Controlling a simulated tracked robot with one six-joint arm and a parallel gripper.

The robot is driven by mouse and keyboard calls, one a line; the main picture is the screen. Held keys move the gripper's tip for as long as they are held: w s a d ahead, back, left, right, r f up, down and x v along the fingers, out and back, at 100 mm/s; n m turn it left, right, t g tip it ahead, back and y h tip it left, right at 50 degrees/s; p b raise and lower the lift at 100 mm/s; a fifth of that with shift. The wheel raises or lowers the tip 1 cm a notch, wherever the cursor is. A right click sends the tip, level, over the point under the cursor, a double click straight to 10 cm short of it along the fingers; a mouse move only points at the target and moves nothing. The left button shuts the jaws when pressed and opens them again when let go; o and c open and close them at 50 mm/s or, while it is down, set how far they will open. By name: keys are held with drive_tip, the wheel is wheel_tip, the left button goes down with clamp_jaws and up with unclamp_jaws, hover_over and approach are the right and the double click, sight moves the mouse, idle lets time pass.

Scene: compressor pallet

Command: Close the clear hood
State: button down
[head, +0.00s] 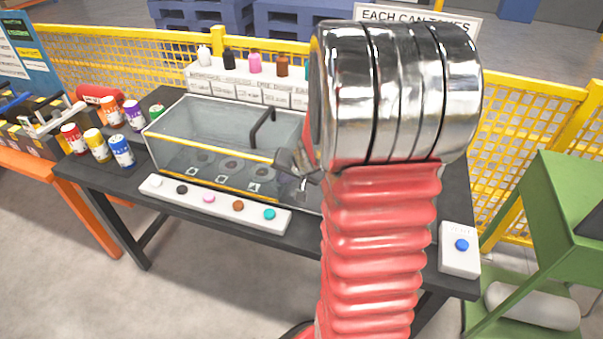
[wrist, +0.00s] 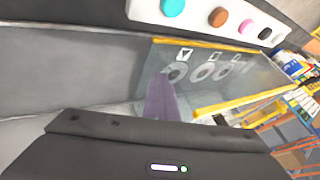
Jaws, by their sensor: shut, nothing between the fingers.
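The clear hood (head: 205,125) is a see-through box on the dark table, with a yellow strip along its lower front and a dark bent bar at its right part. Round stations show through it. In the wrist view the hood (wrist: 215,65) shows two yellow strips standing apart; I cannot tell how far the hood is open. My gripper (head: 286,160) is shut and empty at the hood's right part, partly hidden by my arm. Its fingers (wrist: 160,97) also show in the wrist view, close to the hood; contact is unclear. My arm hides the hood's right end.
A white strip of coloured buttons (head: 215,203) lies before the hood. Several paint cans (head: 97,145) stand left. Small bottles (head: 255,63) stand on a labelled shelf behind. A white box with a blue button (head: 459,249) sits at the right. A yellow fence (head: 100,55) runs behind.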

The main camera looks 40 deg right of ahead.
drive_tip(key=s+d+r, duration=0.1)
drive_tip(key=s+r, duration=0.7)
drive_tip(key=s, duration=0.1)
drive_tip(key=shift+s, duration=0.2)
drive_tip(key=shift+f, duration=0.1)
idle(0.7)
drive_tip(key=s+a+r+n, duration=0.3)
drive_tip(key=a, duration=0.5)
drive_tip(key=s+a+r+n+g, duration=0.1)
drive_tip(key=s+a+r+n, duration=0.2)
drive_tip(key=a, duration=0.6)
drive_tip(key=s+a+r+n+y, duration=0.1)
drive_tip(key=s+a+r+n, duration=0.2)
drive_tip(key=a, duration=0.6)
drive_tip(key=shift+s+n+g, duration=0.4)
drive_tip(key=shift+s+n, duration=0.2)
drive_tip(key=shift+s, duration=0.55)
drive_tip(key=shift+a, duration=0.1)
